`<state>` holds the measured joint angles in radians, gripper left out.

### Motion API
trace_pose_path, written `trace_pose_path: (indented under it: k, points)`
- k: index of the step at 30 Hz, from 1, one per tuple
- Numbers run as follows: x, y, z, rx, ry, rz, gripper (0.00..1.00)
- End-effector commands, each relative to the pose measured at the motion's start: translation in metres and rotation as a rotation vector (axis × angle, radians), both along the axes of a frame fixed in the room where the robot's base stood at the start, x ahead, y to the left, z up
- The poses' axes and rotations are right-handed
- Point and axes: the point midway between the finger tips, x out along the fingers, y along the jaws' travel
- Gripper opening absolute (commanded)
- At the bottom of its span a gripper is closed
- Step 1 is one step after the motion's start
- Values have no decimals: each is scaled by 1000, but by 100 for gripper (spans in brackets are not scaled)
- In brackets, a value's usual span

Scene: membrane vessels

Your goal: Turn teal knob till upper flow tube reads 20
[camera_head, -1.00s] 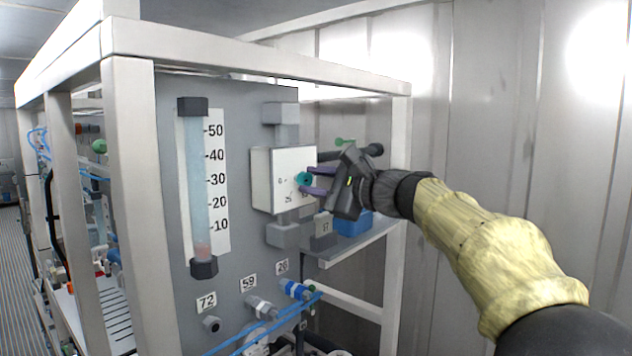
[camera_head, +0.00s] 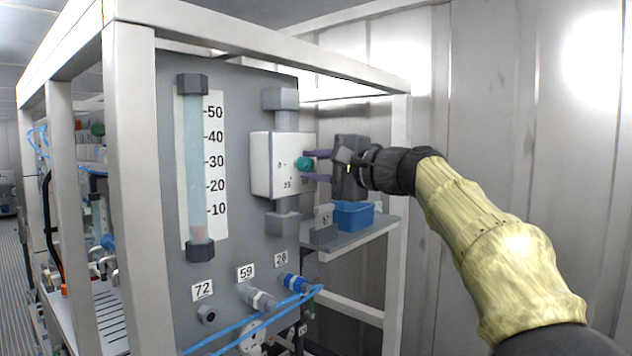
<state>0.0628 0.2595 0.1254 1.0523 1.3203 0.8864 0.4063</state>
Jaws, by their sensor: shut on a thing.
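The teal knob (camera_head: 303,163) sits on the front of a white box (camera_head: 274,178) on the grey panel. My gripper (camera_head: 313,166) reaches in from the right, its two purple fingers above and below the knob and shut on it. The finger tips partly cover the box's small dial marks. The flow tube (camera_head: 194,150) stands upright at the left of the panel, pale blue between dark end caps. Its scale (camera_head: 216,165) runs from 10 to 50. A faint pinkish float (camera_head: 200,233) shows near the tube's bottom, below the 10 mark.
Tags 72 (camera_head: 202,290), 59 (camera_head: 246,272) and 26 (camera_head: 281,259) mark fittings below, with blue hoses near them. A shelf (camera_head: 350,239) under my gripper holds a blue bin (camera_head: 352,215). A white frame post (camera_head: 399,260) stands close to my wrist.

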Motion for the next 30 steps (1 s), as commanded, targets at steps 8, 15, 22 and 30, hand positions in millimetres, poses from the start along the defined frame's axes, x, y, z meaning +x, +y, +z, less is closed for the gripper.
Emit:
trace_pose_path:
  k: [8,15,22,30]
  points:
    - [1,0,-5,-165,-208,1,4]
    - [1,0,-4,-300,-380,1,4]
    - [1,0,-4,-396,-501,2,4]
    - [1,0,-3,-451,-569,5,4]
